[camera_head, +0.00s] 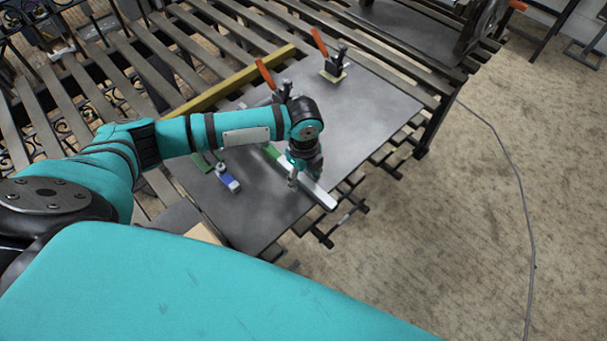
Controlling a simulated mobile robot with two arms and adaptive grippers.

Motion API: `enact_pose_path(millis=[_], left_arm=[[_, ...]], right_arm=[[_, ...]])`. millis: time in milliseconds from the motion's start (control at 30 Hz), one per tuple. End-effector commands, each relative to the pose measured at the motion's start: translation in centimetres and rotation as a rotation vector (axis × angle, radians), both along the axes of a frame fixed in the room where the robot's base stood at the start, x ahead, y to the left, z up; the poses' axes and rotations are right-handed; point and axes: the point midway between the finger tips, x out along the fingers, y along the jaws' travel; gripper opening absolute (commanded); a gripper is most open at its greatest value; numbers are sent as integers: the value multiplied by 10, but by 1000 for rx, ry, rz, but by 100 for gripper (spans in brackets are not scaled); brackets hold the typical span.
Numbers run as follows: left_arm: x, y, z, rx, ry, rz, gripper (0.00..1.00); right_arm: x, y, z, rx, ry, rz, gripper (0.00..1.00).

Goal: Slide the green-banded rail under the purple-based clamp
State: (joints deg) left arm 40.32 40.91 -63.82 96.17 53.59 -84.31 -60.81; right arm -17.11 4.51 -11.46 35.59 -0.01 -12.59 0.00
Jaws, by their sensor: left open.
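The green-banded rail (322,197) lies on the dark table plate, near its right front edge. Its green part shows left of my gripper and its pale end on the right. My left gripper (303,174) points down over the rail, with its fingers open around or just above it; I cannot tell if they touch it. One red-handled clamp (267,76) stands behind my left arm, which hides its base. Another red-handled clamp (332,69) stands farther back on a pale yellowish base. I see no purple base. My right gripper is not in view.
A blue-and-white piece (228,178) and a green piece (202,162) lie left of the rail. A yellow bar (225,82) runs along the plate's (375,100) back left side. The plate's right part is clear. A slatted frame surrounds it.

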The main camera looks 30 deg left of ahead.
Motion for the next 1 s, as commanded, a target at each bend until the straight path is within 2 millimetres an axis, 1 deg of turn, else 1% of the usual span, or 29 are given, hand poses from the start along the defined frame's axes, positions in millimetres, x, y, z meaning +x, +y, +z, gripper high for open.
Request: enact_pose_path(millis=[100,333,367,733,1000], left_arm=[[0,0,-4,0,-1,-1,51],[0,0,-5,0,-1,-1,51],[0,0,-4,0,-1,-1,48],[0,0,-4,0,-1,0,0],[0,0,-4,1,-1,0,0]], right_arm=[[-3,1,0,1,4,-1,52],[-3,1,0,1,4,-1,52],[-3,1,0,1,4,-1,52],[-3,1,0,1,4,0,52],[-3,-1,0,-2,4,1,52]])
